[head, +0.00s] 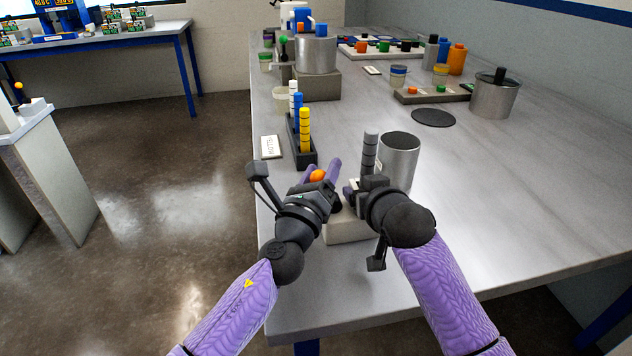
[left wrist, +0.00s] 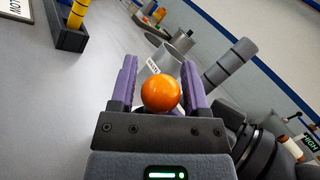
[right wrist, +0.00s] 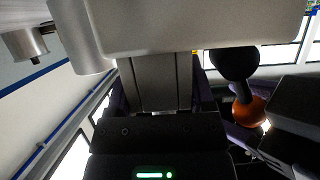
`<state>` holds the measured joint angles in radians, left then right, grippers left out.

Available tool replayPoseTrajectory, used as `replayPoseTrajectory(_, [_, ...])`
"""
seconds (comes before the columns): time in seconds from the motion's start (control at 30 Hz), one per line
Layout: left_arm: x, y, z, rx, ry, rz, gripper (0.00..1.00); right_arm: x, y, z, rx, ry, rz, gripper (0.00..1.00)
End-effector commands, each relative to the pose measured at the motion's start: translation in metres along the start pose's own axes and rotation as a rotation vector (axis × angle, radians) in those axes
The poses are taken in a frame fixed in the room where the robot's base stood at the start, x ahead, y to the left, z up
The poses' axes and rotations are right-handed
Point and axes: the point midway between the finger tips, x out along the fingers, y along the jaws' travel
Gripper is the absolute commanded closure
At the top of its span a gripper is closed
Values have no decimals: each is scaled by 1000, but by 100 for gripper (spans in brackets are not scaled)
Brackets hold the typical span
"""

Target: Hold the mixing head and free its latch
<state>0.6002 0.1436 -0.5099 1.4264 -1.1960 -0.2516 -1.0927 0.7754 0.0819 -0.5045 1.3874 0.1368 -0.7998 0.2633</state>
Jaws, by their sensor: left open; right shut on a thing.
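The mixing head appears as a pale grey block (head: 346,230) in the head view, mostly hidden below my grippers. It is large across the top of the right wrist view (right wrist: 190,22). My right gripper (right wrist: 160,80) is shut on a grey upright grip (right wrist: 155,82) that joins this block. The latch is a black lever with an orange ball knob (right wrist: 249,111), beside my right gripper. In the left wrist view the orange knob (left wrist: 161,93) sits between the open fingers of my left gripper (left wrist: 159,64). In the head view the knob (head: 317,175) is partly hidden.
A metal beaker (head: 399,160) and a grey segmented post (head: 370,152) stand just behind my right gripper. A black rack (head: 304,150) with coloured segmented posts and a label card (head: 271,147) are at the left.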

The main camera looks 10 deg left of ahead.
Motion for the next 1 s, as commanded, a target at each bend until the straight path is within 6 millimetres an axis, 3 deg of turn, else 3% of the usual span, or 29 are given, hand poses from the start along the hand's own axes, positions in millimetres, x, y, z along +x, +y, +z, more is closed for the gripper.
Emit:
replayPoseTrajectory(0.3, [-84,1,-2,0,6,1,40,0,0,0,0,-1,0,100])
replayPoseTrajectory(0.4, [-102,1,-2,0,6,1,40,0,0,0,0,0,0,100])
replayPoseTrajectory(0.53, [-113,0,-1,0,4,0,40,0,0,0,0,0,0,100])
replayPoseTrajectory(0.77, [-114,0,0,1,3,0,40,0,0,0,0,0,0,100])
replayPoseTrajectory(0.87, [-114,0,-1,-34,0,1,61,0,0,0,0,0,0,100])
replayPoseTrajectory(1.0, [-116,-7,-6,-349,-23,9,91,0,0,0,0,0,0,100])
